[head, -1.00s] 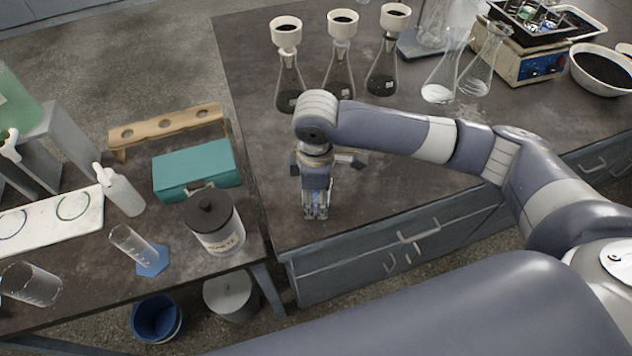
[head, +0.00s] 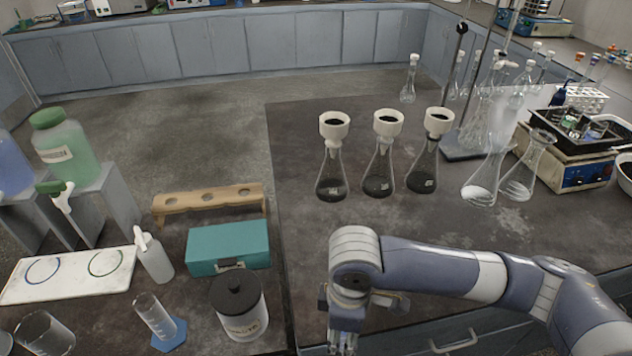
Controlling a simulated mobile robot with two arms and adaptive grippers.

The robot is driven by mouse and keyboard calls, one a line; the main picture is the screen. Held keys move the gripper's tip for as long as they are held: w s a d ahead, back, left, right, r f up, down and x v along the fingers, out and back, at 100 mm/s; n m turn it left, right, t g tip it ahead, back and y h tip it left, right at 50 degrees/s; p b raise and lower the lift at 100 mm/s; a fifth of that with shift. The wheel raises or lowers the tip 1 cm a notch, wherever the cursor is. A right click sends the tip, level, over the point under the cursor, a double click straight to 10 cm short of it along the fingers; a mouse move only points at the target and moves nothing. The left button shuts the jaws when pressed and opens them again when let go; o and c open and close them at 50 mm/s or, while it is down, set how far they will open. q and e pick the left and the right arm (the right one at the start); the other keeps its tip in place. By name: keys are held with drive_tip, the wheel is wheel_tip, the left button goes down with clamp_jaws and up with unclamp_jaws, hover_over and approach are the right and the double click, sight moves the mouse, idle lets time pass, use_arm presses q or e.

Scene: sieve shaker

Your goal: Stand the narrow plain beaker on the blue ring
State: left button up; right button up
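A white board (head: 112,283) on the left bench carries a blue ring (head: 43,270) on its left and a green ring (head: 106,263) on its right. Both rings are empty. A clear glass beaker (head: 45,335) stands in front of the board, cut by the bottom edge. Part of another glass vessel (head: 5,343) shows at the lower left corner. I cannot tell which is the narrow plain one. My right gripper (head: 343,346) points down over the front of the right bench, well right of the glassware, its fingertips near the picture's bottom edge. My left gripper is out of view.
A cylinder with a blue foot (head: 155,318), a lidded jar (head: 239,308), a teal box (head: 228,249), a wash bottle (head: 153,258) and a wooden rack (head: 208,200) crowd the left bench. Funnel-topped flasks (head: 379,170) stand on the right bench (head: 300,235).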

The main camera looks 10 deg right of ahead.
drive_tip(key=w+d+r+m, duration=0.1)
drive_tip(key=d+r+m, duration=0.8)
drive_tip(key=m, duration=0.5)
drive_tip(key=shift+w+r, duration=0.35)
drive_tip(key=shift+r, duration=0.45)
